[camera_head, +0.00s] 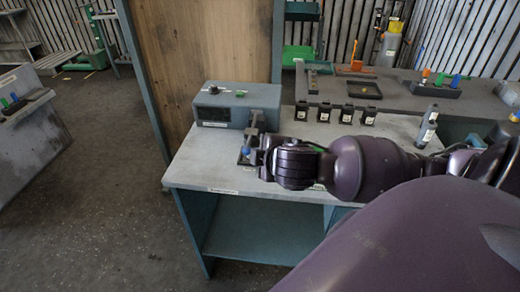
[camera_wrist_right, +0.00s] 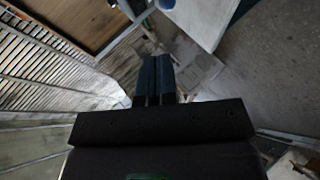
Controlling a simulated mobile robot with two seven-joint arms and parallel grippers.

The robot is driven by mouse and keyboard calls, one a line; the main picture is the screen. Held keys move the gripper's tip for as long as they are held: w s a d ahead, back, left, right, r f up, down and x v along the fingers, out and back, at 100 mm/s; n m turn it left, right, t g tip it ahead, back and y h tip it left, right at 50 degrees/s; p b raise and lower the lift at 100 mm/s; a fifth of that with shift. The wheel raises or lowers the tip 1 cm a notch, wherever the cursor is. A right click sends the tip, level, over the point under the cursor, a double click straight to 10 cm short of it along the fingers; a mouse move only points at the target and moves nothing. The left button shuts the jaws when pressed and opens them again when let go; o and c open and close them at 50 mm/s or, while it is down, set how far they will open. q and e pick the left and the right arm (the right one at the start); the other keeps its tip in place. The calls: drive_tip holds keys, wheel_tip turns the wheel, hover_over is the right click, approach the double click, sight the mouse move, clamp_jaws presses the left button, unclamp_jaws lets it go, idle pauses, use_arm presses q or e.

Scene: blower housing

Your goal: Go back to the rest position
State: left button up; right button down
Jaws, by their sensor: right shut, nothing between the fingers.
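My right arm comes in from the right in the head view. Its gripper (camera_head: 246,150) is at the left part of the grey workbench (camera_head: 205,160), in front of the grey-blue box. In the right wrist view the two dark blue fingers of this gripper (camera_wrist_right: 155,72) lie side by side, shut, with nothing seen between them. The bench corner (camera_wrist_right: 205,18) and the floor show beyond them. My left gripper is not in view.
The grey-blue box (camera_head: 215,108) with a green button stands close behind the gripper. Several small black-and-white blocks (camera_head: 324,112) and a grey bottle (camera_head: 428,127) stand on the bench. A wooden panel (camera_head: 200,45) rises behind. Floor (camera_head: 100,190) at the left is clear.

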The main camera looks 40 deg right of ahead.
drive_tip(key=shift+a+r, duration=0.1)
idle(0.6)
drive_tip(key=w+a+f+m+t+y, duration=0.2)
drive_tip(key=w+a+f+t+y, duration=0.1)
drive_tip(key=a+f+y, duration=0.4)
drive_tip(key=s+f+m+g+h, duration=0.2)
drive_tip(key=s+f+m, duration=0.5)
drive_tip(key=s+f, duration=0.7)
wheel_tip(320, 180, down, 4)
drive_tip(key=shift+m+h, duration=0.4)
drive_tip(key=shift+h, duration=0.4)
idle(0.4)
